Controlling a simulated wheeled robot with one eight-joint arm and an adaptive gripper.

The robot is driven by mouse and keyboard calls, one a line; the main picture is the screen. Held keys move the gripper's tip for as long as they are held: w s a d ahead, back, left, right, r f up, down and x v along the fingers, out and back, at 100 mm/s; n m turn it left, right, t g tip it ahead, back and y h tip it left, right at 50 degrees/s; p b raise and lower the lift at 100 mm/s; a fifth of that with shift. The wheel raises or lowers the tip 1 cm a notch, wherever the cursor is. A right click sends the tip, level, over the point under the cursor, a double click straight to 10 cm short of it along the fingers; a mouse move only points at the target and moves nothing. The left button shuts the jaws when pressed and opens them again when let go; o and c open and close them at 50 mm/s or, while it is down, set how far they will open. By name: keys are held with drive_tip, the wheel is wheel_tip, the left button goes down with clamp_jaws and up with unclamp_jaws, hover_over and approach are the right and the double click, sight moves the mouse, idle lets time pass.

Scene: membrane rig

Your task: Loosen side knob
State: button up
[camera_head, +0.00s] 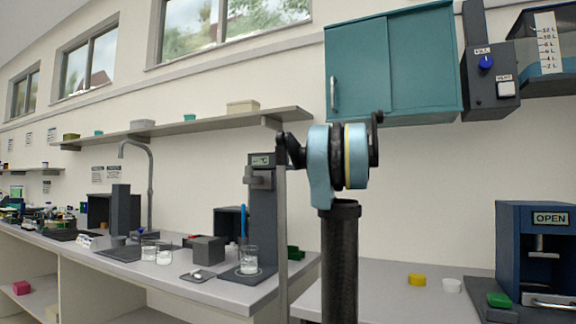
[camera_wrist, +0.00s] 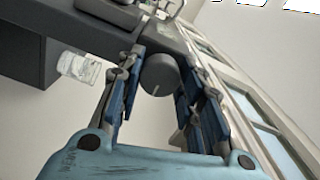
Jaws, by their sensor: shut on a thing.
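The side knob (camera_wrist: 158,76) is a dark grey round knob with a pale mark on its face, in the upper middle of the wrist view. It sits on the side of a dark grey stand (camera_wrist: 32,52). My gripper (camera_wrist: 160,62) has its blue-padded fingers on both sides of the knob and is shut on it. In the head view the grey stand (camera_head: 263,215) rises from the bench, with a small display at its top. My arm stands in front and to the right, and the knob cannot be made out there.
A clear glass vessel (camera_wrist: 80,68) is beside the stand in the wrist view. In the head view a beaker (camera_head: 249,260) stands at the stand's base, with more glassware (camera_head: 163,254) to the left. A shelf (camera_head: 200,125) and a teal cabinet (camera_head: 395,65) hang above.

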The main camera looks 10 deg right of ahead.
drive_tip(key=shift+s+f, duration=0.1)
drive_tip(key=shift+f, duration=0.1)
drive_tip(key=o, duration=1.1)
drive_tip(key=shift+c, duration=0.2)
drive_tip(key=shift+d+r, duration=0.1)
drive_tip(key=v, duration=1.1)
drive_tip(key=shift+s+d, duration=0.15)
drive_tip(key=shift+d, duration=0.15)
